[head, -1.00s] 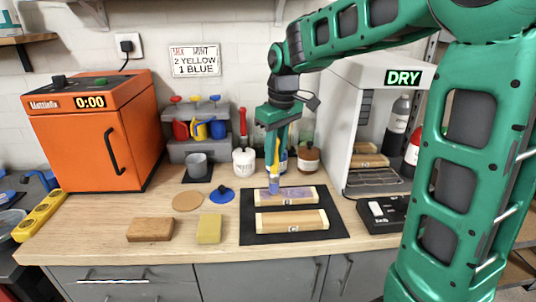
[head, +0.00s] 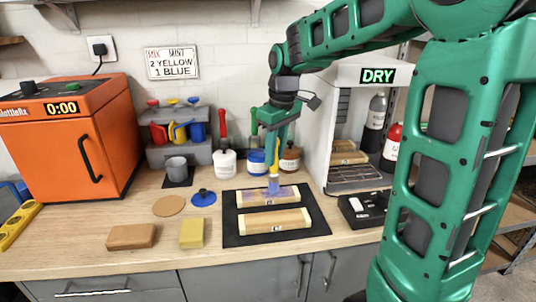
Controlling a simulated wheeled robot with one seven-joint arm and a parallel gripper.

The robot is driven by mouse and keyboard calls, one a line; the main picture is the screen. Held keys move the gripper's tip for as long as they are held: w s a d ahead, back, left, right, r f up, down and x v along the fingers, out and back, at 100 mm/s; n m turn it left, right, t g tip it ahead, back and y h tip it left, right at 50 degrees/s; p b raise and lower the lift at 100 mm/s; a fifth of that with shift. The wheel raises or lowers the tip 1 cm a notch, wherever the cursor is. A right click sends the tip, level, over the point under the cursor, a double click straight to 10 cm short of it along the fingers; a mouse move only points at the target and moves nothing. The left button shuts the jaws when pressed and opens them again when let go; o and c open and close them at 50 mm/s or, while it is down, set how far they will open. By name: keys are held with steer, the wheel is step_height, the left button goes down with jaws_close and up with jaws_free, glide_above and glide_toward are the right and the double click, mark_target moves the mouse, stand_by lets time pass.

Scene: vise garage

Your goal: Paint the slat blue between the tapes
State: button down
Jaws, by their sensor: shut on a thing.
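My gripper (head: 274,132) points down over the black mat and is shut on a brush with a yellow handle (head: 275,156). The brush's pale blue-grey tip (head: 273,184) is at the upper slat (head: 286,192), near its middle; I cannot tell whether it touches. The upper slat has a bluish-purple middle between pale tape ends. The lower slat (head: 262,222) is plain tan wood with pale ends and a small dark mark on its front. Both slats lie on the black mat (head: 229,233).
A grey cup (head: 177,168), cork disc (head: 168,206), blue lid (head: 203,198), yellow sponge (head: 191,234) and wooden block (head: 131,237) are left of the mat. Jars (head: 224,162) stand behind. The DRY cabinet (head: 345,120) and a black box (head: 362,209) are at right, an orange oven (head: 75,140) at left.

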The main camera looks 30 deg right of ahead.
steer(key=s+d, duration=0.2)
steer(key=d, duration=0.4)
steer(key=shift+d, duration=0.2)
stand_by(0.4)
steer(key=shift+a, duration=0.1)
steer(key=w+a, duration=0.2)
steer(key=a, duration=0.6)
steer(key=w+a, duration=0.3)
steer(key=a, duration=0.5)
stand_by(1.6)
steer(key=shift+w+r, duration=0.1)
steer(key=shift+d+r, duration=0.1)
steer(key=shift+r, duration=2.9)
